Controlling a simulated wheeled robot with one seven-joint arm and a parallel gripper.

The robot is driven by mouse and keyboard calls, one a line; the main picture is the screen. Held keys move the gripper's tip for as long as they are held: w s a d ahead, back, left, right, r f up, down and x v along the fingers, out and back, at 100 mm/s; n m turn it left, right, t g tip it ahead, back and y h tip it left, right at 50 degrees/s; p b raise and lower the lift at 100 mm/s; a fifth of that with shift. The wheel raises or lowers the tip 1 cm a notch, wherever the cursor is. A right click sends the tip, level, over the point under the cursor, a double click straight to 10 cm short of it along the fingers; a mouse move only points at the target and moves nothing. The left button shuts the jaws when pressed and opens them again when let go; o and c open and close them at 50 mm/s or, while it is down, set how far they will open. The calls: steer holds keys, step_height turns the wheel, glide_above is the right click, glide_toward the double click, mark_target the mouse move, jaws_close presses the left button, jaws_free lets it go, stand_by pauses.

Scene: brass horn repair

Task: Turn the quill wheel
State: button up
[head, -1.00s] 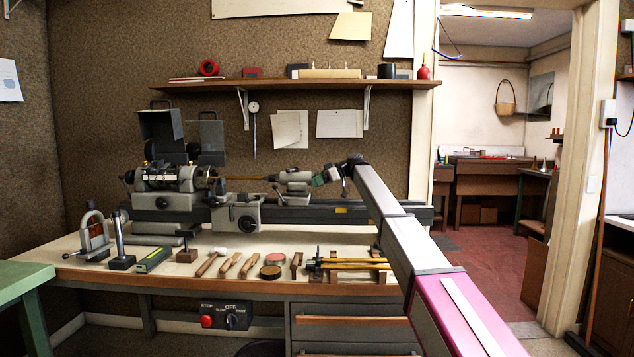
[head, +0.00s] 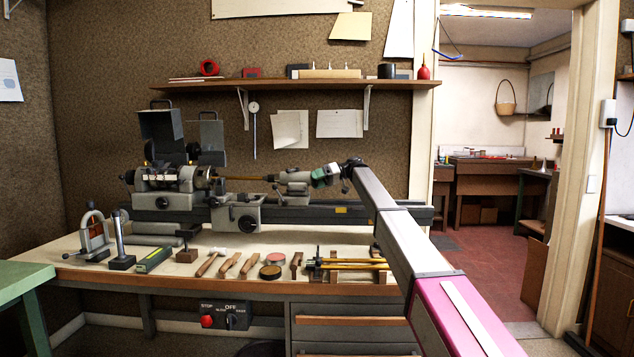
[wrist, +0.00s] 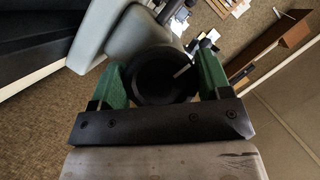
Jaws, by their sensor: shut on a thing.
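The quill wheel (wrist: 167,75) is a round black wheel with a pale line on its face, seen in the wrist view between the two green fingers of my gripper (wrist: 166,82). The fingers are shut on its rim from both sides. In the head view my gripper (head: 324,177) is at the right end of the grey tailstock (head: 295,180) on the lathe, and it mostly hides the wheel there. The tailstock's grey body also shows in the wrist view (wrist: 135,30).
The lathe bed (head: 350,213) runs along the back of the bench. Hand tools, tins and a rack of brass rods (head: 350,264) lie along the bench front. A shelf (head: 300,84) hangs above. A doorway opens at the right.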

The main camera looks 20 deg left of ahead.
steer(key=shift+m, duration=0.3)
stand_by(0.4)
steer(key=o, duration=0.9)
steer(key=shift+w+d+r, duration=0.1)
steer(key=shift+d, duration=0.05)
steer(key=v, duration=1)
steer(key=shift+w+d, duration=0.2)
